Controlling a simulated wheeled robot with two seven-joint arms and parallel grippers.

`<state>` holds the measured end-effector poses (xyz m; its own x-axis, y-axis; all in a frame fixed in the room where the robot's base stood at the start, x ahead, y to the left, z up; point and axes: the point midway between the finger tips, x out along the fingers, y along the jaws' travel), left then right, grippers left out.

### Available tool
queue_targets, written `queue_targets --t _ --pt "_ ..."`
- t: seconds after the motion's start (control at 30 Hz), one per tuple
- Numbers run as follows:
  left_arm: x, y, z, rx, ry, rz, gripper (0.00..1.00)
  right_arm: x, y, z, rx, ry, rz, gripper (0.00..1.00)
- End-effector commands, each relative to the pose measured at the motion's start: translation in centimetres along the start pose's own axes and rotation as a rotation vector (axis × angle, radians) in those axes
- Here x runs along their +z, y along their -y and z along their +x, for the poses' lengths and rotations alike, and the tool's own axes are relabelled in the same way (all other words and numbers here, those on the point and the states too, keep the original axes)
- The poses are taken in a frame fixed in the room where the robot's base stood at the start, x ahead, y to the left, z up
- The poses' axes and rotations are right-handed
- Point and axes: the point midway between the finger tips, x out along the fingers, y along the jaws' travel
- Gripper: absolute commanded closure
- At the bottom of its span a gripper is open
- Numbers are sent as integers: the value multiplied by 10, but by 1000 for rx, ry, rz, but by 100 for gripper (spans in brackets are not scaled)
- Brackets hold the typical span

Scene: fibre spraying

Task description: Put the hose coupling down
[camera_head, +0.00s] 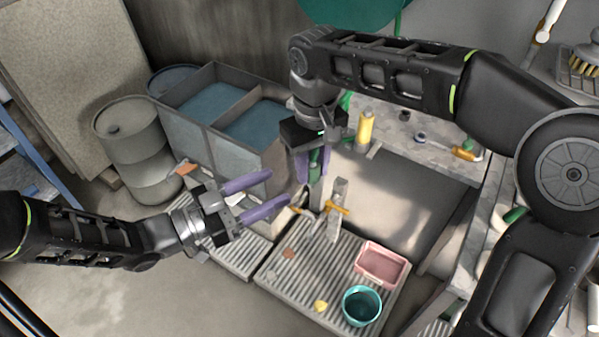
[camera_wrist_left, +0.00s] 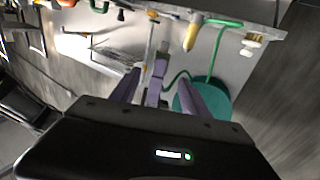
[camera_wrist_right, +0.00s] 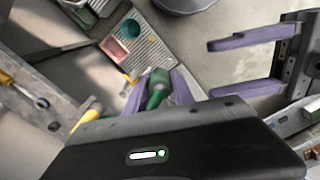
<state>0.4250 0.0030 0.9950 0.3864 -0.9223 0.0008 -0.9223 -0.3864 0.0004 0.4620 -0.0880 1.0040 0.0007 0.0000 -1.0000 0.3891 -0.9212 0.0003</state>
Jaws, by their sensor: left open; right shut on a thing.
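The green hose coupling (camera_wrist_right: 157,88) is between the purple fingers of my right gripper (camera_wrist_right: 160,92) in the right wrist view. My right gripper (camera_head: 312,176) is shut on it and points down above the slatted platform in the head view; the coupling (camera_head: 317,164) is partly hidden by the fingers there. My left gripper (camera_head: 279,187) is open and empty, to the left of the right gripper, its fingers pointing right. It also shows at the right of the right wrist view (camera_wrist_right: 240,66).
The slatted platform (camera_head: 268,268) carries a teal bucket (camera_head: 362,305), a pink tray (camera_head: 381,262) and an upright metal piece with a yellow handle (camera_head: 338,208). A water tank (camera_head: 185,137) and a drum (camera_head: 140,155) stand left. A bench with tools (camera_head: 400,127) lies behind right.

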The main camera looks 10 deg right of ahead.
Motion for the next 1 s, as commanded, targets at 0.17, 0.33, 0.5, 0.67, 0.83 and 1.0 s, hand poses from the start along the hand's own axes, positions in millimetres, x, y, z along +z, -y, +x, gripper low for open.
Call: queue_targets --t 0.17,0.33,0.5,0.67,0.83,1.0 --pt "0 -2 30 5 0 -1 46 0 0 0 0 0 0 100" --pt "0 -2 62 4 -1 -1 46 0 0 0 0 0 0 100" --pt "0 -1 88 2 0 0 46 0 0 0 0 0 0 100" --pt "0 -1 100 1 1 1 46 0 0 0 0 0 0 100" --pt "0 0 103 0 0 1 46 0 0 0 0 0 0 100" --pt "0 0 102 -1 1 1 48 0 0 0 0 0 0 100"
